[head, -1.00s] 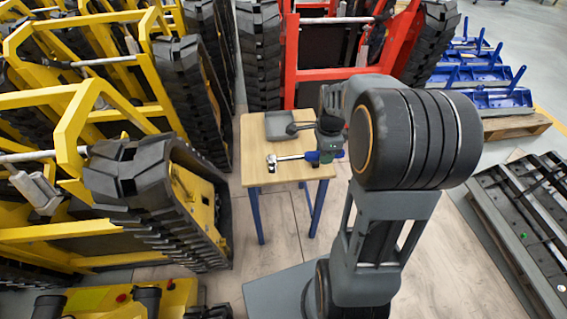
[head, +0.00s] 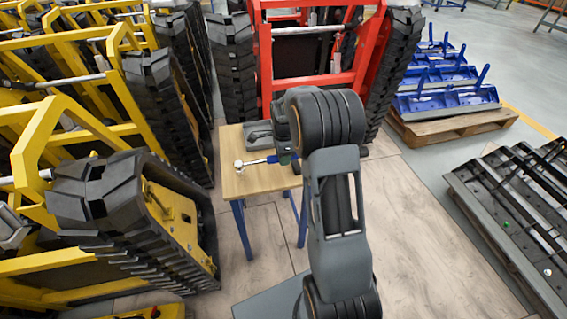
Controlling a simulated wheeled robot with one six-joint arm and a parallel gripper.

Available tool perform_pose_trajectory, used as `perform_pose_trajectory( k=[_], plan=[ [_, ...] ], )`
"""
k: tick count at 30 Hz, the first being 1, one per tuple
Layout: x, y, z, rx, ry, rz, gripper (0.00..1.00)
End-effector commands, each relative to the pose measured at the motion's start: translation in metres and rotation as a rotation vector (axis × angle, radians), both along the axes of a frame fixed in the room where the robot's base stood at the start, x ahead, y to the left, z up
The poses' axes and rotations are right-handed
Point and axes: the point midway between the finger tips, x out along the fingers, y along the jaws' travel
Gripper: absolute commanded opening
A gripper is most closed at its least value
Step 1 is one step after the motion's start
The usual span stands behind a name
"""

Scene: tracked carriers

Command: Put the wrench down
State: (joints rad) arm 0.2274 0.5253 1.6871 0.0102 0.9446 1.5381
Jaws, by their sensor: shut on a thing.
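My dark upper arm link hides most of the gripper and the right end of the handle.
A grey tray (head: 258,134) sits at the table's back. A yellow tracked carrier (head: 160,215) stands close on the left and a red one (head: 320,60) behind. Blue parts on a pallet (head: 450,125) and black tracks (head: 515,205) are at right. The floor right of the table is clear.

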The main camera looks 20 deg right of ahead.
Motion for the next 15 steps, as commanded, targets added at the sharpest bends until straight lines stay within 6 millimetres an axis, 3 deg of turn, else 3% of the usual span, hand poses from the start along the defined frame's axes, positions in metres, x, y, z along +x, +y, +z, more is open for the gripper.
perform_pose_trajectory(
  k=[3, 6, 15],
  plan=[
    [-0.001, 0.0, -0.02, 0.001, 0.003, 0.0, 0.0],
    [-0.001, 0.0, -0.028, 0.0, 0.001, 0.0, 0.0],
    [-0.001, 0.0, -0.028, 0.0, 0.001, 0.0, 0.0]
  ],
)
